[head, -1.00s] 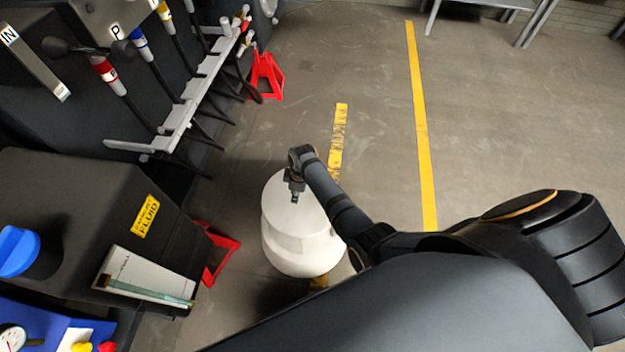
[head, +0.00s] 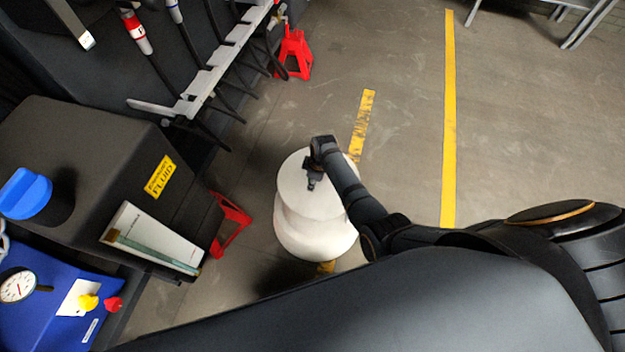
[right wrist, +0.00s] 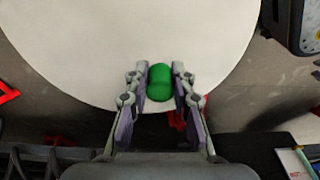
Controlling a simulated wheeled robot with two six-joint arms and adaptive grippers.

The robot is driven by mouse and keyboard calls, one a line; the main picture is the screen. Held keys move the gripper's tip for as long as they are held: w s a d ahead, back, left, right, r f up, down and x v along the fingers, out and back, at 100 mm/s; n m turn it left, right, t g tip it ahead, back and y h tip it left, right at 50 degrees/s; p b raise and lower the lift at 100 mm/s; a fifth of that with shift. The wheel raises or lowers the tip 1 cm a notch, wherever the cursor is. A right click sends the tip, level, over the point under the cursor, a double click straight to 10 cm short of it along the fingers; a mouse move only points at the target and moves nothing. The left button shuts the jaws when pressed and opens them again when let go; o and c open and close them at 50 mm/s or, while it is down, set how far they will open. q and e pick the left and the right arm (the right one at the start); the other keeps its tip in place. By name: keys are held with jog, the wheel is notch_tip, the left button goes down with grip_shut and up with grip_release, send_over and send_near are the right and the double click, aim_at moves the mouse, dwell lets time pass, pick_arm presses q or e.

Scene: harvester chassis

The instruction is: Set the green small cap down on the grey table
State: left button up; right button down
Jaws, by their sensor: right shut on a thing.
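The green small cap (right wrist: 160,82) is between the fingers of my right gripper (right wrist: 160,90) in the right wrist view. The gripper is shut on it. In the head view my right gripper (head: 312,183) hangs over a white rounded drum-like thing (head: 305,235); the cap cannot be made out there. The drum's round white top (right wrist: 110,45) fills much of the right wrist view behind the cap. Grey metal legs and a bar (head: 585,22), perhaps of the grey table, show at the head view's top right edge; no tabletop is clear. My left gripper is not in view.
A black box with a blue cap (head: 25,193) stands at the left, with a white booklet (head: 150,240) on its side. A blue panel with a gauge (head: 17,286) is below. Red stands (head: 293,55) are on the floor. The floor right of the drum is open.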

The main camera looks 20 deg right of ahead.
jog(key=shift+f, duration=0.3)
jog(key=shift+f, duration=0.15)
jog(key=shift+f+b, duration=0.35)
jog(key=shift+b, duration=0.1)
jog(key=shift+f, duration=0.2)
jog(key=shift+s+f+b, duration=0.2)
jog(key=shift+f+b, duration=0.1)
jog(key=shift+b, duration=0.2)
